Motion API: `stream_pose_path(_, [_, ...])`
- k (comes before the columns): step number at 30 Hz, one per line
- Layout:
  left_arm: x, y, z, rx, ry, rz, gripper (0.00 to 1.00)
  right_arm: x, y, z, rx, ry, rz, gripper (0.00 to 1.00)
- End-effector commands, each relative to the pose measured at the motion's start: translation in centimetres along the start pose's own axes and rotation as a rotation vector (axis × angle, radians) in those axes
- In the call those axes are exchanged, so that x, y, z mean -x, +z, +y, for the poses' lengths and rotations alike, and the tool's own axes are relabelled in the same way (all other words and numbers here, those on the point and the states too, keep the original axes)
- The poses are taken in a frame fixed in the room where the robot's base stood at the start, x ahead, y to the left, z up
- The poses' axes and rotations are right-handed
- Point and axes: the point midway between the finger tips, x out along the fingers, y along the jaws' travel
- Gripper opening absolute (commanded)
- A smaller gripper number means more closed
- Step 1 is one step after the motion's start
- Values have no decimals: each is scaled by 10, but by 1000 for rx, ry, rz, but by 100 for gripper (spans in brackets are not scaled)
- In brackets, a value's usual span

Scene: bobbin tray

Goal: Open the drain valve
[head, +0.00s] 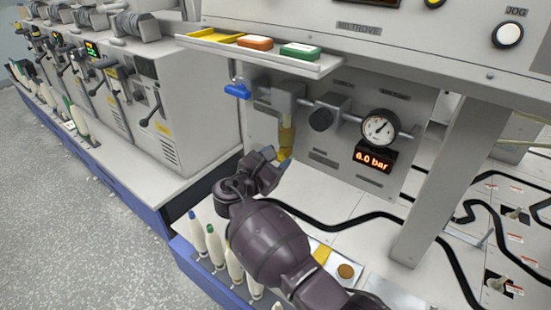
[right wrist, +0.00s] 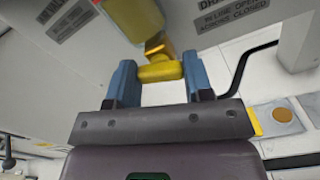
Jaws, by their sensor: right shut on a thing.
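The drain valve's yellow handle (right wrist: 160,72) sits between the two blue fingers of my right gripper (right wrist: 160,80) in the right wrist view. The gripper is shut on it, and the handle spans crosswise from finger to finger. A brassy stem and a yellow bowl (right wrist: 136,16) are just above it. In the head view my right gripper (head: 274,158) reaches up under the amber bowl (head: 286,142), and the handle is mostly hidden. A drain label (right wrist: 232,12) mentions in line open, across closed. My left gripper is out of view.
A blue lever (head: 237,90) hangs at the pipe's left. A shelf (head: 320,69) with coloured boxes overhangs. Bobbins (head: 215,244) stand below; a black hose (head: 330,228) crosses the deck.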

Motion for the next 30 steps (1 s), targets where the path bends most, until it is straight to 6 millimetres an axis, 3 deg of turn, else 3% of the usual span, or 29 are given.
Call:
stream_pose_path(14, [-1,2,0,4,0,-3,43,0,0,0,-65,0,0,23])
stream_pose_path(15, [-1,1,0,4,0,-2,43,0,0,0,-65,0,0,51])
stream_pose_path(19, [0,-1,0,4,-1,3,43,0,0,0,-64,0,0,71])
stream_pose_path(30, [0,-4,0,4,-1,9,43,-1,1,0,-64,0,-1,72])
